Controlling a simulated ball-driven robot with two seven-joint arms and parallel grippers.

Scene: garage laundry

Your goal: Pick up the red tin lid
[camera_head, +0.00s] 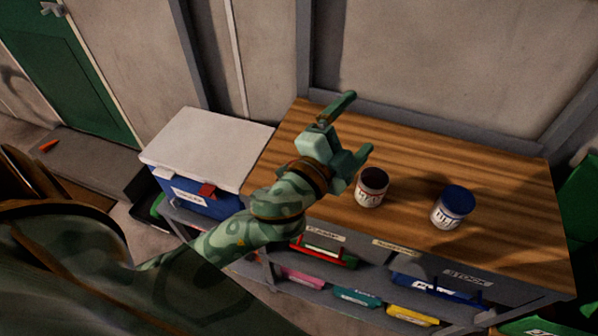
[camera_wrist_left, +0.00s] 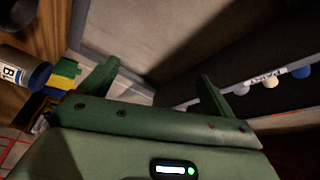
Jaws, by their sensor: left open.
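My right gripper is not in view.
The wooden worktop (camera_head: 500,170) is clear behind and right of the tins. Below its front edge is a shelf with several coloured items, including a yellow one (camera_head: 410,315). A blue cooler with a white lid (camera_head: 207,147) stands left of the worktop. A wall runs behind.

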